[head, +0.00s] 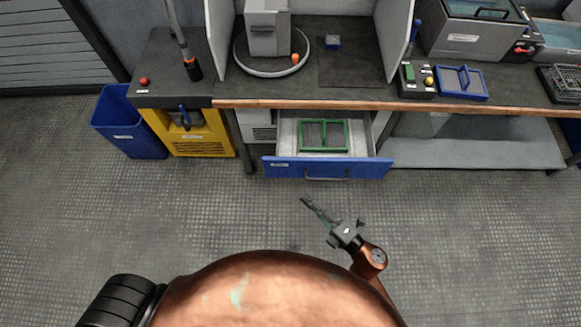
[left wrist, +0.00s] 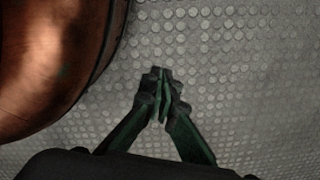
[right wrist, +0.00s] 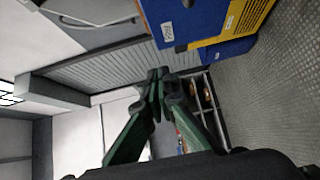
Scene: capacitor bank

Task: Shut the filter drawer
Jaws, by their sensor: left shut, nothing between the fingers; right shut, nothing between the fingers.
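The filter drawer (head: 280,167) stands pulled out under the workbench in the head view. It has a blue front with a bar handle (head: 327,178), and a green-framed filter (head: 323,135) lies inside. My right gripper (head: 306,202) is shut and empty, over the floor in front of the drawer and apart from it. Its closed fingertips show in the right wrist view (right wrist: 158,78), below a labelled blue panel (right wrist: 195,18) that looks like the drawer front. My left gripper (left wrist: 162,80) is shut and empty over bare floor in the left wrist view. It is out of the head view.
The workbench edge (head: 400,105) runs above the drawer. A yellow cabinet (head: 200,140) and a blue bin (head: 130,125) stand left of it. A grey lower shelf (head: 470,154) is at the right. The floor (head: 440,220) in front is clear.

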